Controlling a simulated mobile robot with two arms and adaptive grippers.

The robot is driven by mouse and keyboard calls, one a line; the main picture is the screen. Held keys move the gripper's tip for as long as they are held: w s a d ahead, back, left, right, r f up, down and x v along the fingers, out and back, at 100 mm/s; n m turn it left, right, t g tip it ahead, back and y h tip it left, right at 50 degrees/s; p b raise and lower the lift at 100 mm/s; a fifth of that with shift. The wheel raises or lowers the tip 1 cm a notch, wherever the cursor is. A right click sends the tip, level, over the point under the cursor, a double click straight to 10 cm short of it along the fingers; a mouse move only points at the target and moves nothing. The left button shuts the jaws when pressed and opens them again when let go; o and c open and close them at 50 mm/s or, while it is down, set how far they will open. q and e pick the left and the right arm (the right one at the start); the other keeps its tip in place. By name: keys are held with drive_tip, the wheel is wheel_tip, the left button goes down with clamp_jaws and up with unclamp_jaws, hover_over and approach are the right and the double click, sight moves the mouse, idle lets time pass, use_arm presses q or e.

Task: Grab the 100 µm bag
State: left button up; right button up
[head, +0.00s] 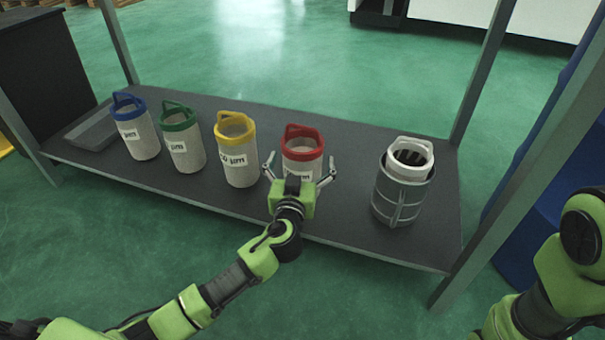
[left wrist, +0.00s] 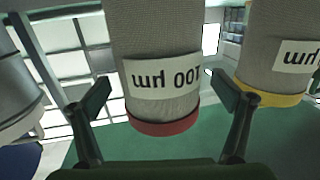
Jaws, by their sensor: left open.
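The 100 µm bag (head: 302,151) is a grey mesh cylinder with a red rim and handle, standing upright on the dark shelf (head: 340,215). In the left wrist view the same bag (left wrist: 160,40) appears upside down, its white label reading 100 µm. My left gripper (head: 300,170) is open, in front of this bag, with one finger to each side of it. In the left wrist view the bag shows between the two spread fingers (left wrist: 158,92); I cannot tell whether they touch it. My right gripper is out of view.
To the left stand yellow-rimmed (head: 236,160), green-rimmed (head: 183,145) and blue-rimmed (head: 137,130) bags, with a grey tray (head: 88,133) beyond. To the right, a grey ribbed holder (head: 400,200) contains a white-rimmed piece (head: 410,160). Metal posts (head: 118,42) frame the shelf.

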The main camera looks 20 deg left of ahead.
use_arm(q)
drive_tip(key=shift+w+a, duration=0.15)
drive_tip(key=shift+w, duration=0.7)
drive_tip(key=c, duration=1.4)
drive_tip(key=shift+o, duration=0.2)
